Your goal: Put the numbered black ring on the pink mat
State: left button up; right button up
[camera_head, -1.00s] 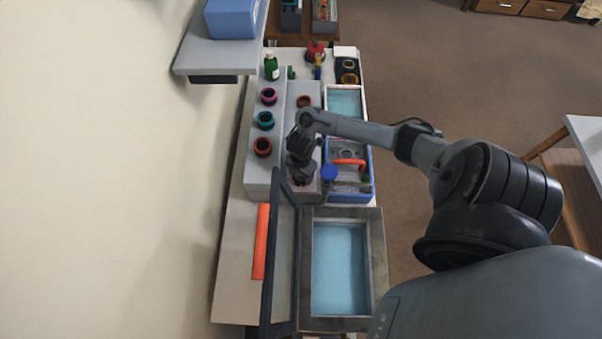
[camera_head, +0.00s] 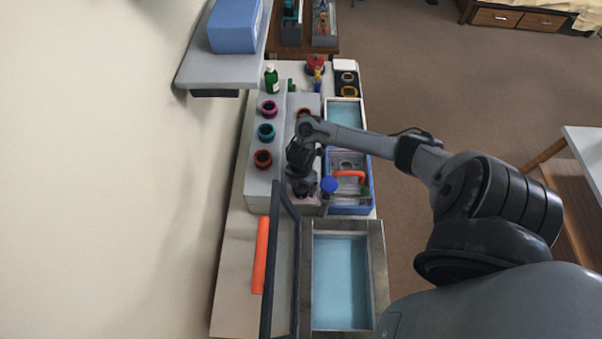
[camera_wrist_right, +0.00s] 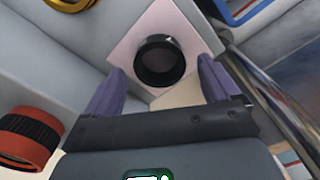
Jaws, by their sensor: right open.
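The black ring (camera_wrist_right: 160,62) lies on the pink mat (camera_wrist_right: 126,52) in the right wrist view, near the mat's middle. A small pale mark shows on its rim, too small to read. My right gripper (camera_wrist_right: 159,84) is open, with its two purple fingers apart on either side of the ring's near edge. No contact with the ring is visible. In the head view my right gripper (camera_head: 301,184) is over the grey block beside the blue tray and hides most of the mat and ring. My left gripper is not in view.
A red ring (camera_head: 263,158), a teal ring (camera_head: 266,132) and a magenta ring (camera_head: 268,108) stand on the left grey block. A blue-rimmed tray (camera_head: 350,211) holds tools at the right. An upright dark-framed lid (camera_head: 279,265) stands just in front.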

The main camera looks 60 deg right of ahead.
notch_tip(320, 180, up, 11)
jog(key=p, duration=0.3)
jog(key=shift+f, duration=0.1)
dwell(0.4)
